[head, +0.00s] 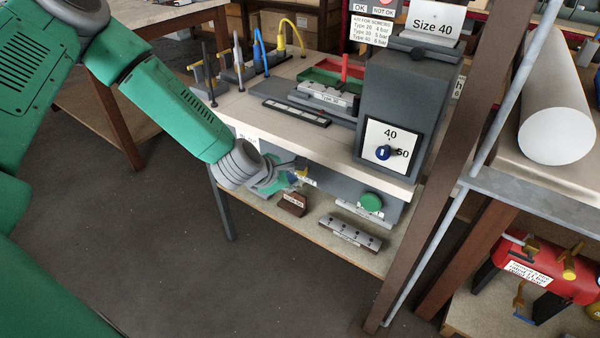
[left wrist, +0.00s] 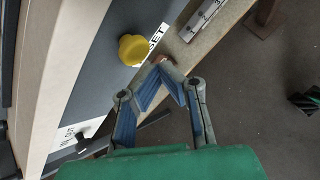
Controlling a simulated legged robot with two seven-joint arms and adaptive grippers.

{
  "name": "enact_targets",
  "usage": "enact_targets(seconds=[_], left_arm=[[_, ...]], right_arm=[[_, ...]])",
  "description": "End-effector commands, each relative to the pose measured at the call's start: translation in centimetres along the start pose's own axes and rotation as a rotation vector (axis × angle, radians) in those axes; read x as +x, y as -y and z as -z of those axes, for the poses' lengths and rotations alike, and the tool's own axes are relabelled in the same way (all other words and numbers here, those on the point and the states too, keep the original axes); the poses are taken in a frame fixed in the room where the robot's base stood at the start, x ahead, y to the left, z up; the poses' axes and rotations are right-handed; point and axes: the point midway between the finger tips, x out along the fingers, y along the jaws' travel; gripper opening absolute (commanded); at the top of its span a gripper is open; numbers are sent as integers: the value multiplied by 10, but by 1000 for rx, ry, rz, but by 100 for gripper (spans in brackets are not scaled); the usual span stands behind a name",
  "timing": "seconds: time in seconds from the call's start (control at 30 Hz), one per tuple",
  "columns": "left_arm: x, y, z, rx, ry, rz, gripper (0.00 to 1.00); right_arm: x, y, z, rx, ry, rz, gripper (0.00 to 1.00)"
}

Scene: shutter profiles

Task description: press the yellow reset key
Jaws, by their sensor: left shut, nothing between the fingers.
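The yellow reset key (left wrist: 132,49) is a round knob on the grey front panel in the left wrist view, with a white label partly showing beside it. In the head view only a small yellow patch (head: 303,173) shows by the fingertips. My left gripper (head: 291,177) is at the bench's front, below the top's edge. In the left wrist view its fingertips (left wrist: 162,66) come together, empty, just to the lower right of the key. A small gap shows in the picture; I cannot tell the depth. My right gripper is in neither view.
A green button (head: 371,202) sits further right on the same panel. A grey box with a blue dial (head: 383,153) stands on the bench top. A lower shelf (head: 320,225) holds metal-and-brown blocks. A brown post (head: 440,170) rises at the right. The floor at left is clear.

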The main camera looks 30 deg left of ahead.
Motion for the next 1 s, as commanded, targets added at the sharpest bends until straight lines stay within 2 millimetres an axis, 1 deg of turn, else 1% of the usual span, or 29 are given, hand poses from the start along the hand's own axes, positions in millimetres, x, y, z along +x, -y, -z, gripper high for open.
enact_targets(seconds=[0.67, 1.0], left_arm=[[0, 0, 0, 0, 0, 0, 0], [4, -4, -6, 1, 0, -1, 0]], right_arm=[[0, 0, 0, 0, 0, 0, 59], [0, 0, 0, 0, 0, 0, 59]])
